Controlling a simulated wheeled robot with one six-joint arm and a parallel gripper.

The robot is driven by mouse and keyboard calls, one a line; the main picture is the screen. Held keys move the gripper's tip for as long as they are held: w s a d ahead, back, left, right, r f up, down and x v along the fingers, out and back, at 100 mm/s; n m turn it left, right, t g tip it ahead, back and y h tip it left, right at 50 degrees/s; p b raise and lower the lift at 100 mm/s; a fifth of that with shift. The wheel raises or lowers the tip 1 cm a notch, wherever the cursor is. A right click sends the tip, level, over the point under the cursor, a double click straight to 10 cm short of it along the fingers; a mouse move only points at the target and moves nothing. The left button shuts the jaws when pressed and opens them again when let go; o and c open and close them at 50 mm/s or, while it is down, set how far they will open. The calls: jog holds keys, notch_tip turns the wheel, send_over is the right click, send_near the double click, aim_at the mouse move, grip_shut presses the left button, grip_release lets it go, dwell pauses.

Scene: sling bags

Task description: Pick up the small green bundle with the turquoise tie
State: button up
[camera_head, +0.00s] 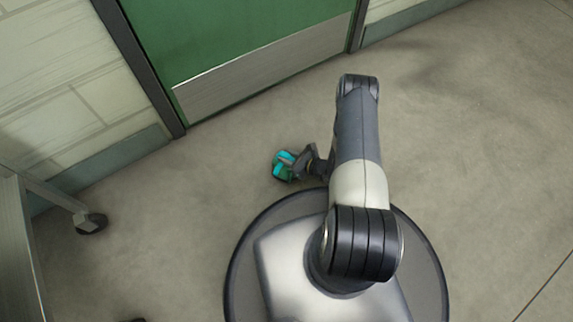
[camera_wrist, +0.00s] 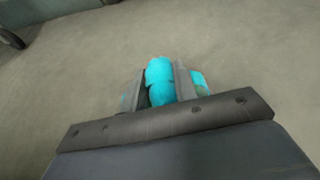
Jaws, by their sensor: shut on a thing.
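The small green bundle (camera_head: 282,168) with its bright turquoise tie shows in the head view just left of my arm's end. My gripper (camera_head: 296,165) is at its right side and touches it. In the wrist view the turquoise part of the bundle (camera_wrist: 161,82) sits between the two fingers of my gripper (camera_wrist: 160,85), which are shut on it. Bits of turquoise and green show outside the right finger. The lower part of the bundle is hidden by the gripper's body. I cannot tell whether it is clear of the floor.
A green door (camera_head: 240,35) with a metal kick plate is at the back. A pale block wall (camera_head: 60,75) stands at the left. A wheeled metal cart (camera_head: 18,240) is at the left edge. The grey floor (camera_head: 480,120) is open on the right.

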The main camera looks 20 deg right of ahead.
grip_shut()
